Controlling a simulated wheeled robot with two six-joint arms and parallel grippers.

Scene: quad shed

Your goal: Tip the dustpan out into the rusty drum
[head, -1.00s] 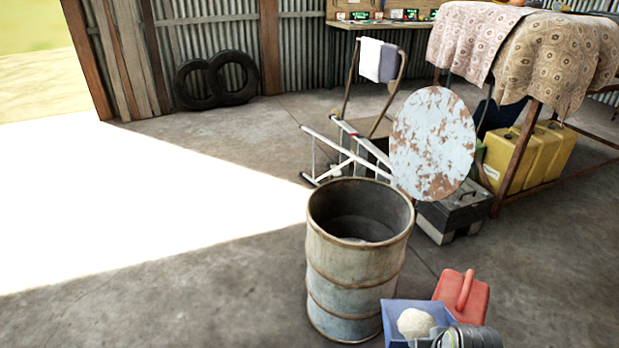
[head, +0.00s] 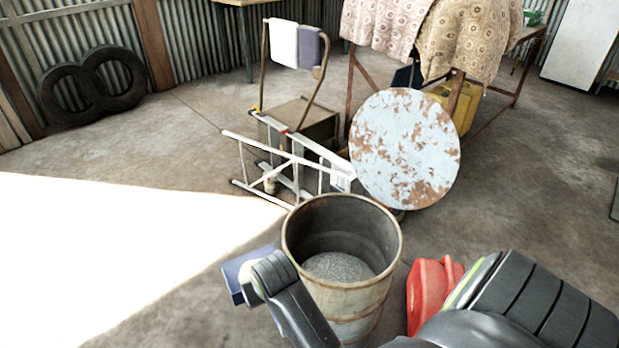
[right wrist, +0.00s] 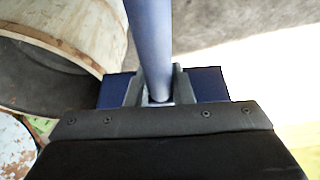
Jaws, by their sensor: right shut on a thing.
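The rusty drum (head: 340,300) stands upright and open-topped at the middle of the head view, with grey material (head: 338,267) inside. The blue dustpan (head: 235,281) is at the drum's left side, mostly hidden behind my right wrist, and looks tilted. I cannot tell whether a pale patch beside it is its load. In the right wrist view my right gripper (right wrist: 158,90) is shut on the dustpan's blue handle (right wrist: 150,40), with the blue pan (right wrist: 210,84) behind the fingers. The drum's wall (right wrist: 70,25) shows at upper left there. My left gripper is out of view.
A red can (head: 430,290) stands right of the drum. A rusty round tabletop (head: 405,148) and a white folded frame (head: 275,165) stand behind it. Two tyres (head: 95,85) lean on the wall. The floor at left is clear.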

